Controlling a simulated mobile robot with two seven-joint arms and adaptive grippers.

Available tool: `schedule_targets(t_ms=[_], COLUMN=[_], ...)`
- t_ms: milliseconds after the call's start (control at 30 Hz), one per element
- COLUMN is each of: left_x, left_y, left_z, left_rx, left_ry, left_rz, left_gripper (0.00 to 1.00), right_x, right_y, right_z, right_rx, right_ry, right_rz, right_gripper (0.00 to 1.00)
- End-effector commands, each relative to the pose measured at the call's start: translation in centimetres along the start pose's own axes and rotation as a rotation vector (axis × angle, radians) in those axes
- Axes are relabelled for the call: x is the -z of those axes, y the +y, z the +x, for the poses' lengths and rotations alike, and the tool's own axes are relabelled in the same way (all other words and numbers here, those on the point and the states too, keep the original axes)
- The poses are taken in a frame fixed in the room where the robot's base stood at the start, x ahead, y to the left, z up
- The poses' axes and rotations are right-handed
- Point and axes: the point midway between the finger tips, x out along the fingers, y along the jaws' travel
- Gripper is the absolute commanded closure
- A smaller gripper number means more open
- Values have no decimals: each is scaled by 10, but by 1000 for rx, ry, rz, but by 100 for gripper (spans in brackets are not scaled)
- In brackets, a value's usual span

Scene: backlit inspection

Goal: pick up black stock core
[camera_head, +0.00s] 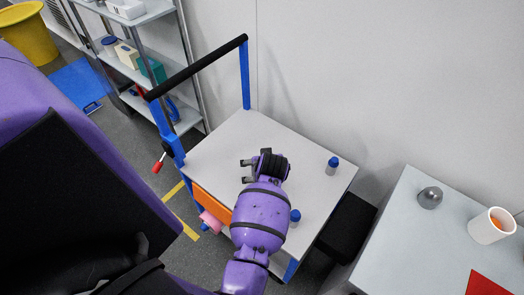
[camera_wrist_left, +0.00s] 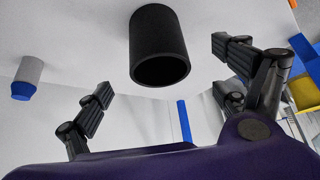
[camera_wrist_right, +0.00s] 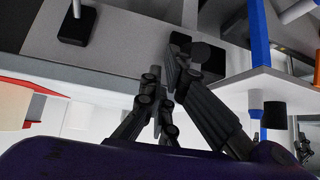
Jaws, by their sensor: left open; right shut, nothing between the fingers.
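The black stock core (camera_wrist_left: 148,38) is a dark, hollow cylinder, its round open end facing the camera in the left wrist view. My left gripper (camera_head: 245,171) is open over the trolley top; in its wrist view the fingers stand wide apart on either side of the core, not touching it. In the head view I cannot tell the core from the gripper's dark parts. A small black cylinder (camera_wrist_right: 274,115) at the right of the right wrist view looks like the same core. My right gripper (camera_wrist_right: 165,105) is shut and empty, away from the trolley top.
A blue-capped bottle (camera_head: 333,166) stands on the pale trolley top (camera_head: 225,140); another (camera_head: 295,217) stands close beside my left arm. The trolley has a black-topped handle (camera_head: 200,65).

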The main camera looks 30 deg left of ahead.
Motion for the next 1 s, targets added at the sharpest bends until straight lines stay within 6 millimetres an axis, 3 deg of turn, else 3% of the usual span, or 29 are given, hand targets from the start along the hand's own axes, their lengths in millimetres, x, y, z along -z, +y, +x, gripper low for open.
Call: schedule_targets(t_ms=[367,600,933,1000], left_x=[-1,-1,0,0], left_y=[1,1,2,2], left_z=[37,72,78,78], left_rx=[0,1,-1,-1], left_ry=[-2,-3,-1,-1], left_rz=[2,3,0,0], left_gripper=[9,9,9,19], right_x=[-21,-22,-10,-9], right_y=[11,10,5,5], right_z=[-6,-5,0,1], right_rx=[-12,-11,-7,-6], right_ry=[-35,-36,-15,-13], right_rz=[-15,-13,-7,-6], right_gripper=[100,100,100,100])
